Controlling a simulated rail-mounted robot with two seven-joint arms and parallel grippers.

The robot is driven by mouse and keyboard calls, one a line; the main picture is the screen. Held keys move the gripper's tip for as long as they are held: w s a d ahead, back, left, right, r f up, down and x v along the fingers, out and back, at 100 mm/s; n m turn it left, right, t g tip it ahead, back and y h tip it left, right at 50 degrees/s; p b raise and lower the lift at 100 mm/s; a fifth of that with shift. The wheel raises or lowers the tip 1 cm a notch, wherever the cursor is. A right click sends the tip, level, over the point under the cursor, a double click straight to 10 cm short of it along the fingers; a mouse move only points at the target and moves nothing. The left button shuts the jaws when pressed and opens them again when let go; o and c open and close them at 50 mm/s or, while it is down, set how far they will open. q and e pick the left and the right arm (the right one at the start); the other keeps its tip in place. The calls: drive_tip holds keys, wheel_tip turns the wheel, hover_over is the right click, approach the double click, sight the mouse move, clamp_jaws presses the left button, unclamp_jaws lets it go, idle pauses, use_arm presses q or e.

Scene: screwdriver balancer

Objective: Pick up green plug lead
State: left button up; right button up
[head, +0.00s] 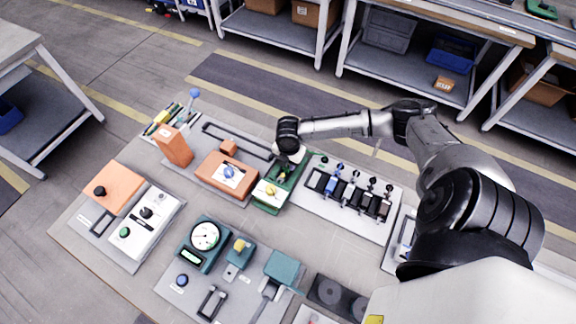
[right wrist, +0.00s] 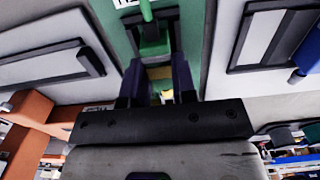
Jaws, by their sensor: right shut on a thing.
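My right gripper (head: 290,156) reaches down over the back of a green fixture (head: 268,205) near the middle of the bench. In the right wrist view, its two dark fingers (right wrist: 158,80) are shut on a green block with a thin green lead (right wrist: 147,10) running up from it, which looks like the green plug lead. The green plug (right wrist: 153,42) sits between the fingers, against the green panel; whether it is still seated there I cannot tell. In the head view the gripper mostly hides the plug. My left gripper is not in view.
Left of the green fixture stands an orange unit (head: 226,180) with a blue knob. Right of it is a plate with a row of black-and-blue switches (head: 350,190). A teal gauge box (head: 204,238) stands at the front. Bare bench (head: 320,240) lies in front of the switch plate.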

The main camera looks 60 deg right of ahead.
drive_tip(key=shift+c, duration=0.6)
